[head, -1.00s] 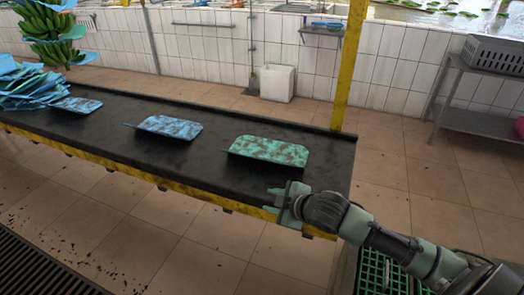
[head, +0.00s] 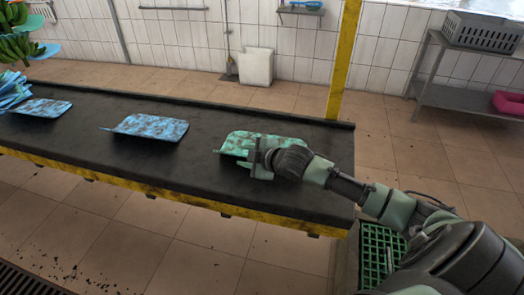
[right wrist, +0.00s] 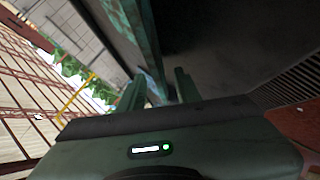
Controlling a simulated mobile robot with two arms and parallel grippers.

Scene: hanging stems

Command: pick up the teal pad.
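The teal pad (head: 240,140), mottled with brown, lies on the black table at its right part in the head view. My right gripper (head: 250,158) is at the pad's near side and hides part of it. In the right wrist view the two fingers of my right gripper (right wrist: 158,90) are apart. A mottled teal strip, seen nearly edge-on, runs down to the gap between them and looks like the pad (right wrist: 132,22). Whether the fingers touch it I cannot tell. My left gripper is not in view.
The black table (head: 80,140) has a yellow front edge. Two blue pads (head: 150,126) (head: 40,106) lie farther left. Green bananas (head: 15,45) hang at the far left. A yellow post (head: 343,60) stands behind the table, and a green crate (head: 380,250) is below my right arm.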

